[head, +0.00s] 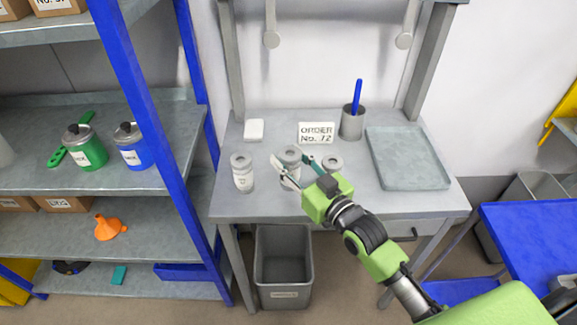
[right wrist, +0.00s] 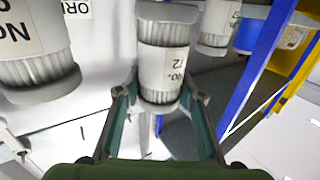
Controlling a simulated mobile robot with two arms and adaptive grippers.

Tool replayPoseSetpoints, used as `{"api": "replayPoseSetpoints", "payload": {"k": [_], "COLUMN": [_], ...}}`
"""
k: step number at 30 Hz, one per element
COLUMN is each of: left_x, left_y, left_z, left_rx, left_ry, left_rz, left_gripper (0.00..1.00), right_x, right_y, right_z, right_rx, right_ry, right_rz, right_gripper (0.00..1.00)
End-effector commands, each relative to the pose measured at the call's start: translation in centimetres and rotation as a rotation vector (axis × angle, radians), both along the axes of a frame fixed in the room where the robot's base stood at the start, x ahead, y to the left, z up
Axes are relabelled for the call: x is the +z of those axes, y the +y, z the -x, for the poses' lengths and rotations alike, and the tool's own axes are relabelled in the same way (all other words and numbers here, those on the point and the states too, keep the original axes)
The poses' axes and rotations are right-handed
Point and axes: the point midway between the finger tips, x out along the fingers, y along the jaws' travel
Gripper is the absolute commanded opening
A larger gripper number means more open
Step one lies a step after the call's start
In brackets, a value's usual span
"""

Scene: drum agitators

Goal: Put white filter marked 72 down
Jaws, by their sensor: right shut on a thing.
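The white filter marked 72 (right wrist: 163,60) is ribbed, with its label readable upside down in the right wrist view. My right gripper (right wrist: 158,105) is shut on it, one finger on each side. In the head view the same filter (head: 290,154) is at the middle of the workbench, partly hidden by my right gripper (head: 297,168). I cannot tell whether its base touches the bench. My left gripper is not in view.
The grey workbench (head: 390,203) also holds an order card No. 72 (head: 316,132), a cup with a blue stick (head: 352,124), a white block (head: 254,130) and a grey tray (head: 408,158). A bin (head: 284,262) stands below. A blue-framed shelf (head: 150,85) stands left.

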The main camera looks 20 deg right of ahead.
Motion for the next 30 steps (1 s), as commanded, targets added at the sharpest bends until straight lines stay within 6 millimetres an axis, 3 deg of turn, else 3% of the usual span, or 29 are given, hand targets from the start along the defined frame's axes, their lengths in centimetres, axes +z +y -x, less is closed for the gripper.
{"api": "replayPoseSetpoints", "payload": {"k": [5,10,14,27,28,30], "left_x": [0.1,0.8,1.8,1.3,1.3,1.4], "left_y": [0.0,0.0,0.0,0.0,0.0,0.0], "left_z": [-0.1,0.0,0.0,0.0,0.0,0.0], "left_rx": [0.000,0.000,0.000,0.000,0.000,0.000], "left_ry": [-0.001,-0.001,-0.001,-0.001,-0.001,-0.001], "left_rz": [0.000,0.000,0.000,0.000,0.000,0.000], "left_gripper": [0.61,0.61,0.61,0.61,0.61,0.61], "right_x": [-0.9,-3.2,-3.8,-4.6,-4.7,-4.6], "right_y": [-0.1,-0.1,-0.1,0.0,0.0,0.0], "right_z": [-0.8,-1.3,-1.3,-1.3,-1.3,-1.3], "right_rx": [-0.001,-0.001,0.000,0.000,0.000,0.000], "right_ry": [0.000,0.004,0.000,-0.002,-0.001,-0.001], "right_rz": [0.001,0.000,0.000,-0.001,0.000,0.000], "right_gripper": [0.14,0.14,0.14,0.14,0.38,0.53]}}
